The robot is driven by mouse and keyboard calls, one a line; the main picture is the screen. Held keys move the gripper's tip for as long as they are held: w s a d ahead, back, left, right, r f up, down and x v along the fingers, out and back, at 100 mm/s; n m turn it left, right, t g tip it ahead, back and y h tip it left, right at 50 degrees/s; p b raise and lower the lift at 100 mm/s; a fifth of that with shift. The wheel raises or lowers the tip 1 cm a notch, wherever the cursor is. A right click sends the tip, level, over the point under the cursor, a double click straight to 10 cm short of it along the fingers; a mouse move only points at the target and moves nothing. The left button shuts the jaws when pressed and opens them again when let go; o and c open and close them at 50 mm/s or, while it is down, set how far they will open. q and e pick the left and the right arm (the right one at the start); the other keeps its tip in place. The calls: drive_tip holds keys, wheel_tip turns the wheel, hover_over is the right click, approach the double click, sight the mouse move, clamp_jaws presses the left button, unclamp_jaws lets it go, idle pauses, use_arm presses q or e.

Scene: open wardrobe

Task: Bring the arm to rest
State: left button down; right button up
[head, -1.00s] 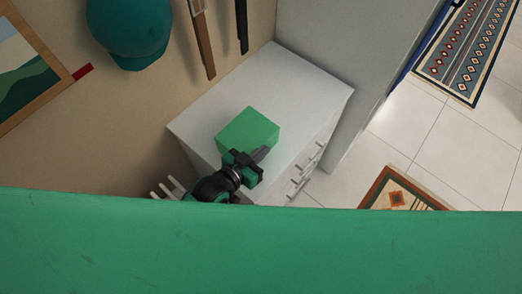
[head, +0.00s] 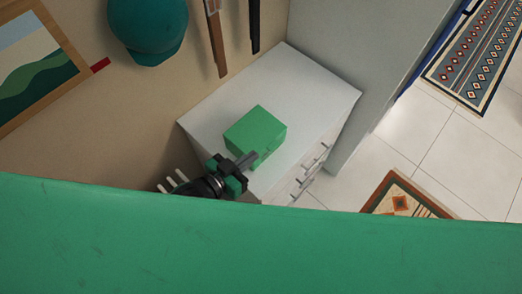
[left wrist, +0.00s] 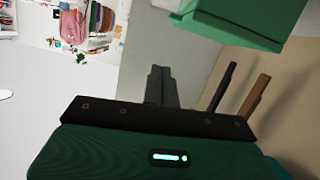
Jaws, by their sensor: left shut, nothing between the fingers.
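My left gripper (head: 250,158) shows in the head view at the near front of the white dresser, with its fingers shut and nothing between them. Its shut fingers also show in the left wrist view (left wrist: 161,86). A green box (head: 255,134) sits on top of the dresser, just beyond the fingertips in the head view. The same green box fills the upper right of the left wrist view (left wrist: 245,22). I cannot tell whether the fingers touch it. My right gripper is not in view.
The white dresser (head: 300,82) has drawers with handles on its right face. A teal cap (head: 148,28) and a framed picture (head: 38,62) are on the wall. A grey panel (head: 345,60) stands right of the dresser. Rugs (head: 478,55) lie on the tiled floor.

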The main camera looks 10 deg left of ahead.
use_arm(q)
drive_tip(key=shift+v, duration=1.15)
